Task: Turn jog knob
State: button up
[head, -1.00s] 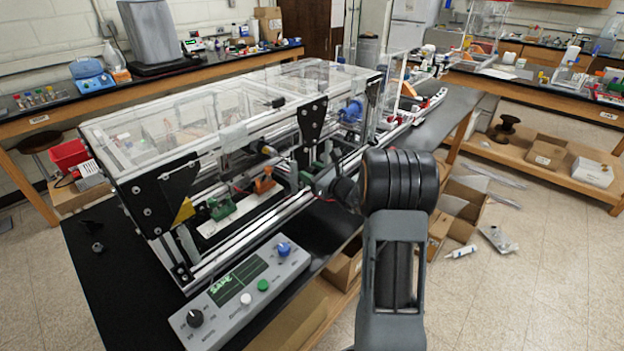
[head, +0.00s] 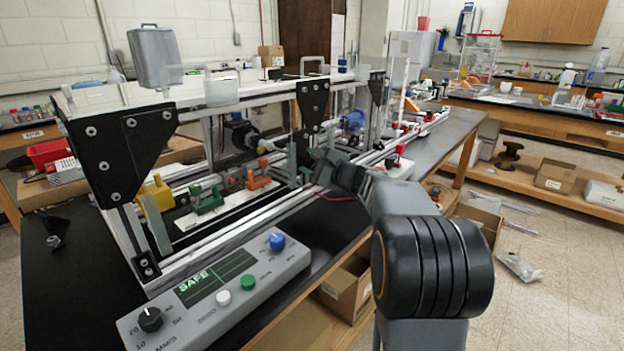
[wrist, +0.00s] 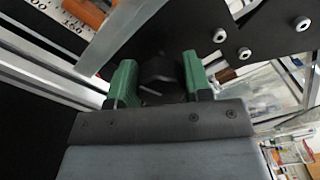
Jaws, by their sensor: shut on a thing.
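In the wrist view, a black round knob (wrist: 160,72) with a pale pointer line sits between the green fingertips of my gripper (wrist: 154,78). My gripper is shut on this knob, one finger on each side. I take it for the jog knob; no label on it is readable. In the head view, my gripper reaches in at the front rail of the extrusion frame (head: 200,102), beside a black corner plate (head: 312,104). The fingertips and the knob are not clear there.
A grey control box (head: 214,300) stands at the bench's front edge, with a black dial (head: 150,319), a blue knob (head: 277,241), two buttons and a display reading SAFE. Rails and black plates crowd my gripper. Cardboard boxes (head: 346,280) stand below the bench.

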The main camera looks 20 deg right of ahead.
jog(key=shift+f+n+b, duration=0.15)
jog(key=shift+n+b, duration=0.85)
jog(key=shift+b, duration=0.3)
jog(key=o, duration=0.6)
jog(key=shift+o, duration=0.2)
jog(key=v, duration=1.4)
jog(key=shift+w+a, duration=0.1)
